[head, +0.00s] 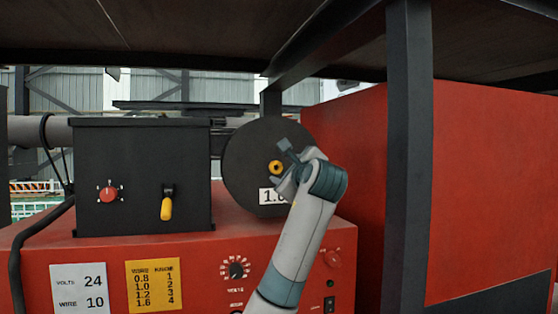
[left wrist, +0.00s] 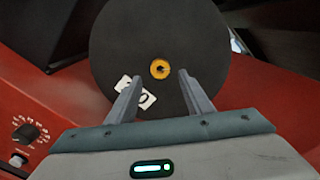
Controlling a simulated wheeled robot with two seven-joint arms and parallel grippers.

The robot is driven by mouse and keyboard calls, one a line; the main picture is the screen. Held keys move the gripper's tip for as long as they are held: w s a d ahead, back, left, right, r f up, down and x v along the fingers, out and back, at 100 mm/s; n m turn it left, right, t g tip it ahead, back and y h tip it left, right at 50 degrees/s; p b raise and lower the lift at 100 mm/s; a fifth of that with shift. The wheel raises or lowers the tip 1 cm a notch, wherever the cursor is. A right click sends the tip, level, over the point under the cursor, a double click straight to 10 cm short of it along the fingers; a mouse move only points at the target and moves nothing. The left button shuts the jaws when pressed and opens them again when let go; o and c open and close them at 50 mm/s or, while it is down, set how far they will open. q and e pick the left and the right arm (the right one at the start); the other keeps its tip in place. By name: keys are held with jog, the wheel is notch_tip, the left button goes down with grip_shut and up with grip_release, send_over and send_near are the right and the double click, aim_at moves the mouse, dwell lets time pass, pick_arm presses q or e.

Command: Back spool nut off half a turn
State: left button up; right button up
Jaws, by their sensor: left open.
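The black wire spool (head: 245,150) stands upright on the red machine, with a yellow nut (head: 276,167) at its centre and a white number label (head: 270,196) below it. My left gripper (head: 287,165) is in front of the spool face, close to the nut. In the left wrist view the nut (left wrist: 160,69) lies just beyond the open fingers (left wrist: 155,95), roughly midway between their tips. The fingers are apart, with nothing between them. The label (left wrist: 138,92) is partly hidden behind the left finger. My right gripper is not in view.
A black feeder box (head: 145,178) with a red knob and a yellow-handled lever stands left of the spool. The red machine (head: 200,250) carries dials and placards. A dark post (head: 408,160) rises right of my arm, and a dark shelf (head: 200,35) hangs above.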

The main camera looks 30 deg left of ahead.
aim_at(277, 168)
pick_arm(q)
jog(key=p+x, duration=0.1)
jog(key=x, duration=0.3)
jog(key=shift+r+p, duration=0.1)
jog(key=shift+p, duration=0.3)
jog(key=shift+w+a, duration=0.45)
jog(key=shift+a, duration=0.05)
jog(key=c, duration=1)
